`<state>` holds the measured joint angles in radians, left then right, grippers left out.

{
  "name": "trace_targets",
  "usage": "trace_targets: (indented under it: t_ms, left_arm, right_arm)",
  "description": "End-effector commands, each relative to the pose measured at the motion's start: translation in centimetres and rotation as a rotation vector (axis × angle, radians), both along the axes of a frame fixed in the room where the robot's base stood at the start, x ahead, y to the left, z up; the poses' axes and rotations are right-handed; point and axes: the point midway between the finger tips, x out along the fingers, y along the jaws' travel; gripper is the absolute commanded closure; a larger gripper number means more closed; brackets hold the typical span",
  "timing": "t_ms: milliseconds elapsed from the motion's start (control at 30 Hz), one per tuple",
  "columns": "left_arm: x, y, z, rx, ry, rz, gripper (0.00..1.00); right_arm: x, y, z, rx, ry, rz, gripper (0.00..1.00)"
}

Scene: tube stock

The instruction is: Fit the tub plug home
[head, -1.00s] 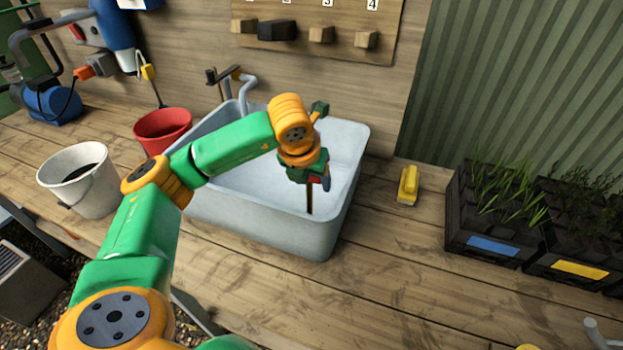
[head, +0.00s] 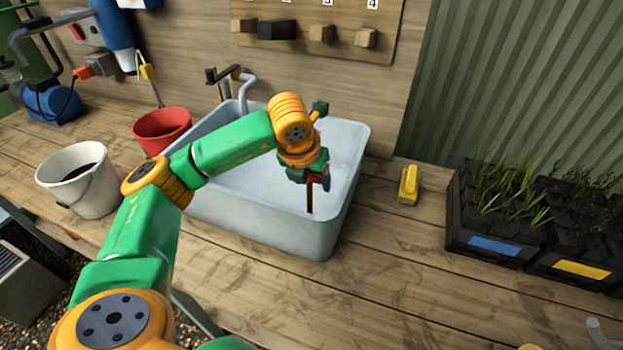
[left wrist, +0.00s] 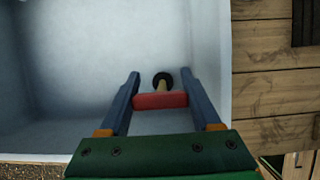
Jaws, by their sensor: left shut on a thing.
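The pale grey tub (head: 347,190) stands on the bench. My left gripper (left wrist: 160,101) is inside it, near its right side, pointing down. Its two blue fingers are shut on the red crossbar of the plug. Beyond the crossbar, a tan stem (left wrist: 162,88) leads to the plug's round black end (left wrist: 162,78), seen against the pale tub. I cannot tell whether the black end touches the tub floor or a drain hole. My right gripper is not in view.
A tap (head: 244,92) stands behind the tub. A red bucket (head: 163,128) and a white bucket (head: 82,180) stand to its left. A yellow brush-like object (head: 409,185) lies to its right, with black planters (head: 490,240) farther right. The bench front between is clear.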

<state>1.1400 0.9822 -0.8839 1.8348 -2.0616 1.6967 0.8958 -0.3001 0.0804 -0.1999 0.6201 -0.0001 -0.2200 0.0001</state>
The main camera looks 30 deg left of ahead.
Motion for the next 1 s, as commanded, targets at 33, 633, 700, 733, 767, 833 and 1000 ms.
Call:
trace_targets:
  t_ms: [33,633,700,733,767,833,1000]
  left_arm:
    - [0.01,0.0,-0.09,0.0,0.0,0.0,1.0]
    - [0.0,0.0,-0.62,0.0,0.0,0.0,1.0]
    - [0.0,0.0,-0.6,0.0,0.0,0.0,1.0]
    - [0.0,0.0,-0.59,0.0,0.0,0.0,1.0]
    - [0.0,0.0,-0.56,0.0,0.0,0.0,1.0]
    - [0.01,0.0,-0.55,0.0,0.0,0.0,1.0]
    - [0.0,0.0,-0.54,0.0,0.0,0.0,1.0]
  right_arm:
    - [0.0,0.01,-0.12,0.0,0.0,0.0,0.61]
    - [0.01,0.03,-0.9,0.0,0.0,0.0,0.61]
    - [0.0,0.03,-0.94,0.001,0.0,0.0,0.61]
    - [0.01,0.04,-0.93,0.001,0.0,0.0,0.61]
    - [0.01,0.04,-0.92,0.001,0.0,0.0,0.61]
    - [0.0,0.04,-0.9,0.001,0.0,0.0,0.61]
    - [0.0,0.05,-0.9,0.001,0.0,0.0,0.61]
